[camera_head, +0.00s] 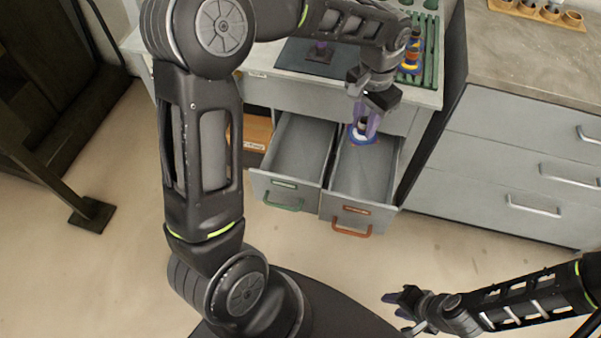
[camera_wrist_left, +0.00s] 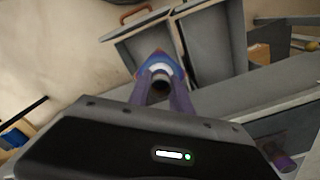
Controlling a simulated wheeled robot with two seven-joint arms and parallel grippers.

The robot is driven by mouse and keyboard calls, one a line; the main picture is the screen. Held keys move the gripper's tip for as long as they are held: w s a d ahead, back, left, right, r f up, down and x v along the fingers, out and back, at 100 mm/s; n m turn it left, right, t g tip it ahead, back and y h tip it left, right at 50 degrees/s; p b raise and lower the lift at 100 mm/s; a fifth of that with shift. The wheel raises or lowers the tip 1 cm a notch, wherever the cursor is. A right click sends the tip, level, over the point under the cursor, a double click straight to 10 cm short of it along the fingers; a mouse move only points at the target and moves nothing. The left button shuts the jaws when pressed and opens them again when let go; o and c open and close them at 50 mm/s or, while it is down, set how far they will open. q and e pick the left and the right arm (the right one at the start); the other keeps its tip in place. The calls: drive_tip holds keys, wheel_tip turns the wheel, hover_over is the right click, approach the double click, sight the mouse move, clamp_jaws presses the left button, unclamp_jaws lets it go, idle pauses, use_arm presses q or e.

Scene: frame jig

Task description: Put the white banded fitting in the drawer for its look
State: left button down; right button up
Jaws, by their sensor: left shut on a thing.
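My left gripper (camera_head: 366,120) is shut on a fitting (camera_head: 362,135) with white, blue and some red showing. The left wrist view also shows this fitting (camera_wrist_left: 159,68) between the purple fingers, which partly hide it. The gripper points down and holds the fitting over the back part of the open right drawer (camera_head: 365,180), which has an orange-brown handle. The open left drawer (camera_head: 300,150) has a green handle and stands beside it. Both drawers look empty where I can see in. My right gripper (camera_head: 396,298) is low at the right, away from the drawers; its opening is unclear.
A green rack (camera_head: 432,50) with a colourful banded stack stands on the worktop, next to a dark mat (camera_head: 318,58). A grey cabinet (camera_head: 520,150) with shut drawers stands at the right. Small wooden cups (camera_head: 550,12) sit on top of it. The floor before the drawers is clear.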

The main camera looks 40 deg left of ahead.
use_arm(q)
drive_tip(key=s+f+m+b, duration=0.4)
drive_tip(key=f+m+b, duration=0.1)
drive_tip(key=f+b, duration=0.8)
wheel_tip(320, 180, down, 3)
drive_tip(key=shift+r+b, duration=0.15)
drive_tip(key=shift+b, duration=0.2)
drive_tip(key=shift+a, duration=0.1)
drive_tip(key=w+a+b, duration=0.1)
drive_tip(key=w+a, duration=0.1)
drive_tip(key=a, duration=0.7)
drive_tip(key=w+a+b, duration=0.1)
drive_tip(key=w+a, duration=0.1)
drive_tip(key=a, duration=0.7)
wheel_tip(320, 180, down, 6)
drive_tip(key=b, duration=0.1)
drive_tip(key=shift+d+b, duration=0.3)
